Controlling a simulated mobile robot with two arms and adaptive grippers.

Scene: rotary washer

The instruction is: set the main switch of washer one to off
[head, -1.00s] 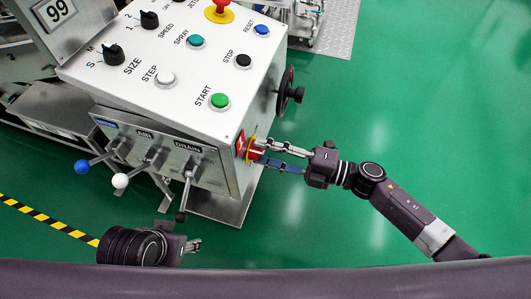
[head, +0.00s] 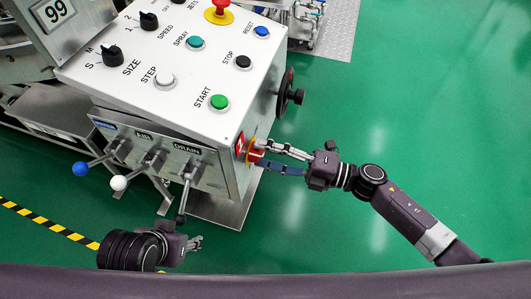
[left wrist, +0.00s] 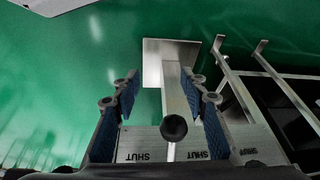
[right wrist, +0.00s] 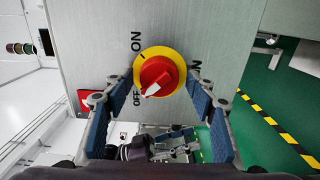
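The main switch (right wrist: 158,75) is a red rotary knob on a yellow disc, on the side plate of the washer's control box. In the right wrist view its white pointer end aims down and left, close to the OFF label (right wrist: 137,98). ON lettering (right wrist: 136,41) is above left. The switch also shows in the head view (head: 254,150). My right gripper (right wrist: 156,84) is open, its two fingers apart on either side of the knob with gaps showing. My left gripper (head: 200,243) is open and empty, low near the DRAIN lever (head: 183,200).
The control box top (head: 150,75) carries buttons and selectors, including the green START button (head: 219,101). A black handwheel (head: 290,95) sticks out beyond the switch. AIR (head: 119,183) and WATER (head: 81,168) levers stand at the front. The green floor at right is clear.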

